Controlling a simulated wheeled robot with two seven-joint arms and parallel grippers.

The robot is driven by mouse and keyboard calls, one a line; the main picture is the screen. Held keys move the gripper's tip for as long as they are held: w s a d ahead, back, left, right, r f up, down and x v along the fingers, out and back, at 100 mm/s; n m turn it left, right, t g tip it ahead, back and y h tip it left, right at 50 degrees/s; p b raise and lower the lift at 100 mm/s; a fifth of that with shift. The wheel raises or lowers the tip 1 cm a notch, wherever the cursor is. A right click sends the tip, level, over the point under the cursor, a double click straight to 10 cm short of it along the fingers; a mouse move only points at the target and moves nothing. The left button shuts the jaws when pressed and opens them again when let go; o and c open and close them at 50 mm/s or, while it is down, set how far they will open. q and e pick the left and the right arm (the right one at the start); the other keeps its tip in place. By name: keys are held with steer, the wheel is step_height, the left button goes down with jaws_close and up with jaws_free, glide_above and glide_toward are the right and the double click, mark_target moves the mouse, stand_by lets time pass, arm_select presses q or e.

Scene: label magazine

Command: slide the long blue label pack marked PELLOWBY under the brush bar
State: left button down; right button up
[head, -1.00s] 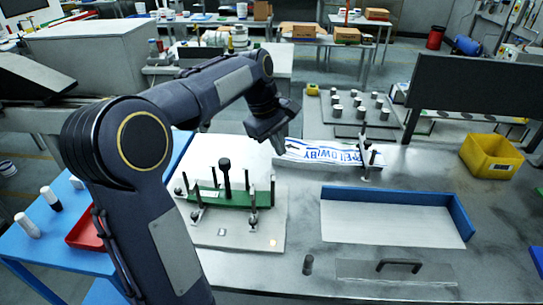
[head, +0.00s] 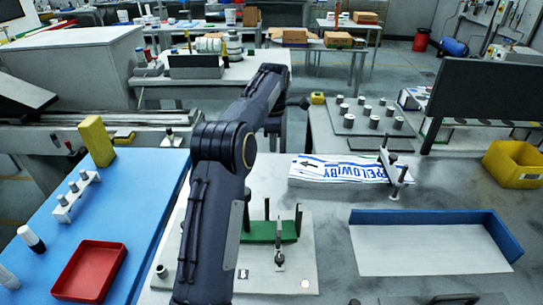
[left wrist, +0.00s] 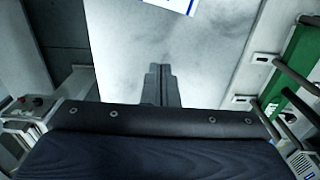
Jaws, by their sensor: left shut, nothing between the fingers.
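The long label pack (head: 325,171), white with blue stripes and blue lettering that reads in part "PELLOWBY", lies flat on the grey table in the head view. Its right end meets the brush bar (head: 391,166), a pale bar on dark posts; I cannot tell how far under it reaches. A white and blue edge of the pack shows at the top of the left wrist view (left wrist: 180,4). My left gripper (left wrist: 160,72) is shut and empty, apart from the pack, over bare table. In the head view my arm hides its fingertips. My right gripper is not in view.
A green fixture (head: 258,232) with upright pins stands on a pale plate nearer me, beside my left arm. A blue-walled tray (head: 430,250) lies at right. A plate with several metal pegs (head: 368,120) is behind the pack. A yellow bin (head: 515,165) stands far right.

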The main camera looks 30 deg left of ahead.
mark_target(285, 177)
arm_select(q)
step_height(285, 177, down, 10)
steer(key=shift+r, duration=0.2)
steer(key=d, duration=0.1)
steer(key=w+d, duration=0.1)
steer(key=d, duration=0.1)
steer(key=shift+w+p, duration=0.3)
steer(key=shift+p, duration=0.05)
steer(key=shift+w+d, duration=0.2)
steer(key=shift+d, duration=0.1)
